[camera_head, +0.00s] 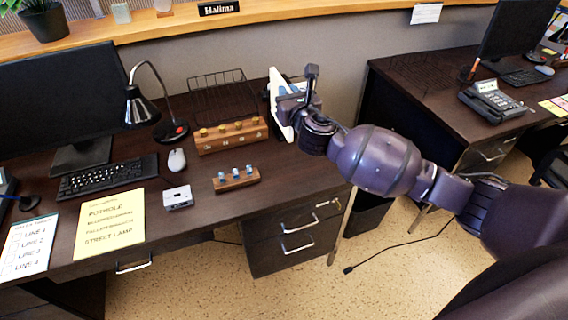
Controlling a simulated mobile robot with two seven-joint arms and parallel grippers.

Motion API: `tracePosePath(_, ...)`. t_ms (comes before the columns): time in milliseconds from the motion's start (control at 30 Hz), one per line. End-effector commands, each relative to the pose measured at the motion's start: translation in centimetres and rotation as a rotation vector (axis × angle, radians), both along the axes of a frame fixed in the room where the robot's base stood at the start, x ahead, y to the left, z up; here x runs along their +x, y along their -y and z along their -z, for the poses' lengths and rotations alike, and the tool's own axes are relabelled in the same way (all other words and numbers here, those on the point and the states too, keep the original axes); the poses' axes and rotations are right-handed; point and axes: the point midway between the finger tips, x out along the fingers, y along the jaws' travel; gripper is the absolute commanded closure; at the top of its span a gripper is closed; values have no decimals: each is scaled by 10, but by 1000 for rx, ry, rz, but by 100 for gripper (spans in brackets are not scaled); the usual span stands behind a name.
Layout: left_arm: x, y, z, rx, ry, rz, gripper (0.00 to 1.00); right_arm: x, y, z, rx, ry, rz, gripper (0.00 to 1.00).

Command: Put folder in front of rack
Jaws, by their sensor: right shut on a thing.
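The folder (275,104) is a white, thin, upright panel near the desk's right end. My right gripper (290,98) is shut on it from the right, and the gripper and wrist cover part of it. I cannot tell whether the folder's lower edge touches the desk. My left gripper is not in view.
A wooden block with yellow knobs (231,136) stands before the rack, and a smaller block with blue-white pieces (236,180) lies nearer. A grey box (178,198), mouse (176,160), lamp (141,108) and keyboard (108,177) are further left. The desk's front right (290,180) is clear.

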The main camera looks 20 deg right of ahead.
Motion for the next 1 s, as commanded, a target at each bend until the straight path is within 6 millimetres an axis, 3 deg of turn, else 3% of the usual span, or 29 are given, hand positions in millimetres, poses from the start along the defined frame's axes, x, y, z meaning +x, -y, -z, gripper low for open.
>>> tracePosePath(100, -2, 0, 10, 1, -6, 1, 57, -1, 0, 31, 2, -8, 0, 100)
tracePosePath(533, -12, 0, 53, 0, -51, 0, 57, -1, 0, 125, 1, -9, 1, 100)
tracePosePath(667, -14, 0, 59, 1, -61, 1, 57, -1, 0, 142, 0, -7, 0, 100)
tracePosePath(867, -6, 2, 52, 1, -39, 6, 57, -1, 0, 152, 0, -3, 0, 100)
tracePosePath(1000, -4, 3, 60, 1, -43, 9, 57, -1, -1, 173, 0, -7, -1, 100)
